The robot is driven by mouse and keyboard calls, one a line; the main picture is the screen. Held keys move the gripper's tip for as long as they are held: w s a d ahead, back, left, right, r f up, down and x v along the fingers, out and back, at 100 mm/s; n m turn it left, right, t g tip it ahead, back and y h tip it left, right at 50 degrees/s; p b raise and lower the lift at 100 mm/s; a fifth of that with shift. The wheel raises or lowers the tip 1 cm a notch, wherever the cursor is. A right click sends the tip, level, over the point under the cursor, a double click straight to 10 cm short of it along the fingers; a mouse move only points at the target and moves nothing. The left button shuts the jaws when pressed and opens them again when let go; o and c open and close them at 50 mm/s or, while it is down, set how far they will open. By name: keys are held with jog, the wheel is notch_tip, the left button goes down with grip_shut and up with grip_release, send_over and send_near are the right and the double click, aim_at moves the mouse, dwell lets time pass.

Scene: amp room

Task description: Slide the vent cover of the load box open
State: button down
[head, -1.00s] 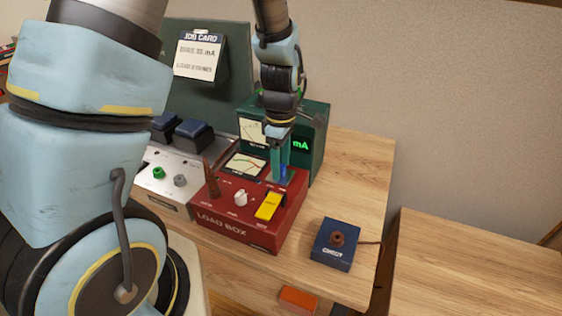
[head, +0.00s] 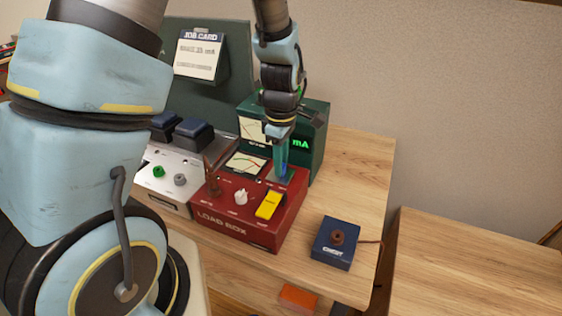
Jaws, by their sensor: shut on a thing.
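The red load box (head: 262,235) stands on the wooden bench. Its top carries a meter, a white knob, a dark brown upright part and a yellow piece (head: 269,205) at the front right. My gripper (head: 281,172) points down at the back right of the load box's top, behind the yellow piece. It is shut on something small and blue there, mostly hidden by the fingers. I cannot make out for sure which part is the vent cover.
A green meter unit (head: 312,135) with a lit "mA" display stands close behind my gripper. A grey unit (head: 170,178) is at the left. A dark blue box (head: 334,243) with a brown knob stands at the right. Bare bench (head: 355,180) lies at the back right.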

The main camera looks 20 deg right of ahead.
aim_at(303, 182)
dwell(0.9)
jog(key=shift+s+d+p, duration=0.8)
jog(key=shift+s+d, duration=1.25)
jog(key=shift+d, duration=0.15)
jog(key=c, duration=0.7)
grip_release()
notch_tip(303, 182, up, 11)
jog(key=shift+f+b, duration=0.1)
jog(key=shift+b, duration=0.55)
